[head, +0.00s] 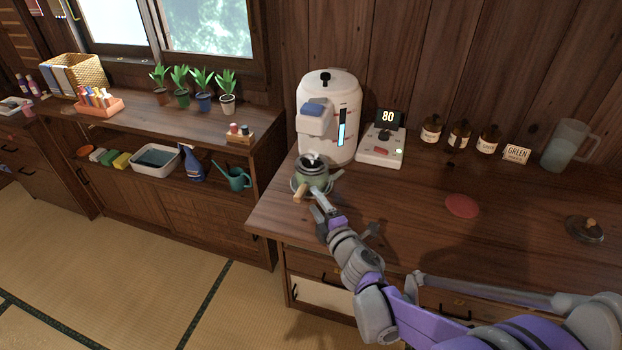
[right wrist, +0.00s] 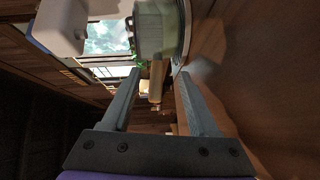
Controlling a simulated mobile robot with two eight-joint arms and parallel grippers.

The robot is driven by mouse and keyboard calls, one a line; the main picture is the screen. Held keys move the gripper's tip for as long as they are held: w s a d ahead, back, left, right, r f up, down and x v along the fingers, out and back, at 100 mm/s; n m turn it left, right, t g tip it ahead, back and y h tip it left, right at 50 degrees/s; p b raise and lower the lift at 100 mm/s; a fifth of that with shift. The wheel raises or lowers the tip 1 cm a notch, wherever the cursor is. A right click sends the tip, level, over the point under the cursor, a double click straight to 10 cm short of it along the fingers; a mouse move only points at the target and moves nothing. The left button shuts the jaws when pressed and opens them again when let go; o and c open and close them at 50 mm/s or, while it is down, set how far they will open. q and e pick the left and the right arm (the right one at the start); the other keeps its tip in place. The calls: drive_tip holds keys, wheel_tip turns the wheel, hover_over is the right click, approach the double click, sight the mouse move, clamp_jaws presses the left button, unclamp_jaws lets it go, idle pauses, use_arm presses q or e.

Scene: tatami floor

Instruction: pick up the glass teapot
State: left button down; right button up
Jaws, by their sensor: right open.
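The glass teapot (head: 311,174) stands on the counter in front of the white water dispenser, on a round base. Its body looks greenish and a wooden handle (head: 300,194) sticks out toward the front. My right gripper (head: 322,208) is open, close in front of the teapot. In the right wrist view, the teapot body (right wrist: 160,32) is at the top, and its wooden handle (right wrist: 156,84) shows between the two spread fingers (right wrist: 162,80). I cannot tell whether a finger touches it. My left gripper is not in view.
The white dispenser (head: 328,110) stands directly behind the teapot. A scale-like device reading 80 (head: 382,146) is to its right. A red disc (head: 461,206), a dark lid (head: 585,229), brown jars (head: 460,133) and a glass pitcher (head: 567,145) are farther right. The counter between them is mostly clear.

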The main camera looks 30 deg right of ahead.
sight(307, 190)
drive_tip(key=w, duration=0.5)
drive_tip(key=shift+d+f, duration=0.1)
drive_tip(key=shift+d, duration=0.2)
clamp_jaws()
idle(1.0)
